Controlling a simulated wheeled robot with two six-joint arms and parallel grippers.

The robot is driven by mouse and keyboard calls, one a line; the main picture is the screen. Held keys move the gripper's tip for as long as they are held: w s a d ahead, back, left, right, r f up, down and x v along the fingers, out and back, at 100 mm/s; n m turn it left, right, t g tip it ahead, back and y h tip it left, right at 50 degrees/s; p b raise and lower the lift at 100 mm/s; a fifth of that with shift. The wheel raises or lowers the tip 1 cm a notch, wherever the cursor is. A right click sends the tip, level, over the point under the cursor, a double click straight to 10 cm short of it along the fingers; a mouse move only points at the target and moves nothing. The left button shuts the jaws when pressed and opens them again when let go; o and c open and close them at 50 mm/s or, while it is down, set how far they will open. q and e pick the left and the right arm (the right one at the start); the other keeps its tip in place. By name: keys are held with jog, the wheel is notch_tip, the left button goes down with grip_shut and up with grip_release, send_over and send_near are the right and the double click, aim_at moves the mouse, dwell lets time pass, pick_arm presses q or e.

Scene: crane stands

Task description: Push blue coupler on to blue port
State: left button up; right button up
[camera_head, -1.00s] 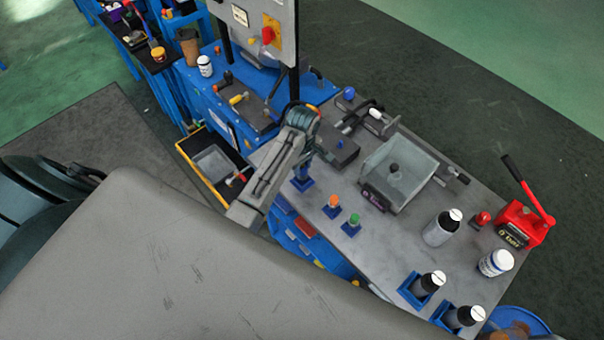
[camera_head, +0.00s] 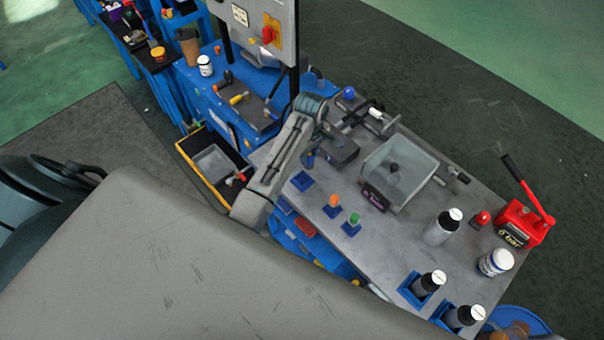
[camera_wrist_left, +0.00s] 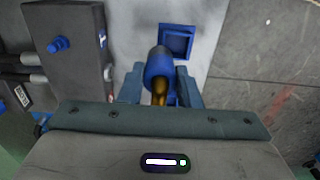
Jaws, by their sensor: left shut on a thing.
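My left gripper (camera_head: 312,152) is shut on the blue coupler (camera_wrist_left: 160,68), a blue cylinder with a brass-coloured stem between the fingers in the left wrist view. The coupler is largely hidden by the gripper in the head view. An empty square blue holder (camera_head: 302,181) lies just below the gripper; it also shows beyond the coupler in the left wrist view (camera_wrist_left: 178,42). A dark box (camera_head: 343,153) stands right of the gripper. The blue port (camera_wrist_left: 58,44) sticks out of this box, left of and apart from the coupler in the left wrist view. My right gripper is not seen.
Orange (camera_head: 333,201) and green (camera_head: 353,219) couplers stand in blue holders nearby. A clear-covered box (camera_head: 400,172) lies to the right. Bottles, a white jar (camera_head: 495,262) and a red lever device (camera_head: 522,222) stand farther right. A grey panel (camera_head: 262,30) rises behind the gripper.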

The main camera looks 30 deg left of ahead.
pick_arm(q)
jog(key=w+d+r, duration=0.3)
jog(key=w+r, duration=0.1)
jog(key=w, duration=0.3)
jog(key=w+d+r, duration=0.2)
jog(key=w+r, duration=0.2)
jog(key=w, duration=0.2)
notch_tip(320, 180, down, 5)
jog(key=shift+f+b, duration=0.2)
jog(key=shift+b, duration=0.9)
jog(key=shift+f, duration=0.3)
jog(key=shift+f+b, duration=0.4)
jog(key=shift+f, duration=1)
jog(key=o, duration=1.1)
jog(key=shift+r, duration=0.1)
